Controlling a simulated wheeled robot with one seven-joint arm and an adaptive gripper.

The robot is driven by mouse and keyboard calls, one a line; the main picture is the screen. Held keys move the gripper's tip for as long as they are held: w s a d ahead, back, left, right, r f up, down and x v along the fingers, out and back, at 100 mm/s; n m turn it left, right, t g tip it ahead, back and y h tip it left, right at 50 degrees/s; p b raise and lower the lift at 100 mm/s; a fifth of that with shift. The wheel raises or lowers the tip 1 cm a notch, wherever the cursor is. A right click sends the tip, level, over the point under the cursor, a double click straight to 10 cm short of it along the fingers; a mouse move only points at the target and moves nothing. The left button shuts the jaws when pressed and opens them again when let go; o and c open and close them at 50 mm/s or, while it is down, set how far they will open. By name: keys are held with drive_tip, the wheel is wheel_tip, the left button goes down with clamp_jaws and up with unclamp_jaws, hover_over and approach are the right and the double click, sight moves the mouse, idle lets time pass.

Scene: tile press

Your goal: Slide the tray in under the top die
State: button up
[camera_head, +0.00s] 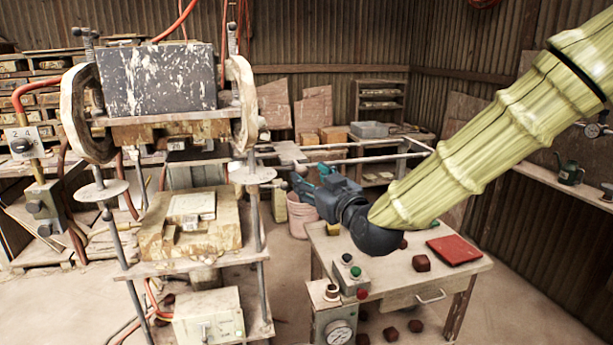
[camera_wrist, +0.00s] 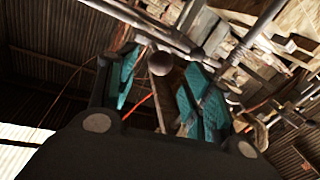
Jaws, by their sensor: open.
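The top die (camera_head: 165,132) is a worn brown block under the grey, white-spattered press head (camera_head: 158,80) at the left. Below it, across an open gap, a yellowish slab (camera_head: 165,243), which looks like the tray or lower bed, carries a pale square plate (camera_head: 192,208). My gripper (camera_head: 304,180) is open, with teal fingers pointing left, right of the press and apart from the slab. In the wrist view my gripper (camera_wrist: 161,82) has a round grey knob (camera_wrist: 160,63) showing between its fingers. Whether the knob belongs to the tray is unclear.
A wooden table (camera_head: 395,290) with a red slab (camera_head: 454,250) and dark red lumps stands below my arm. A control box (camera_head: 348,278) sits at its left edge. A pink bucket (camera_head: 300,215) is below my gripper. Pale metal rails (camera_head: 385,157) run behind. Press posts (camera_head: 256,215) flank the slab.

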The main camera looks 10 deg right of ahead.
drive_tip(key=shift+v, duration=1.15)
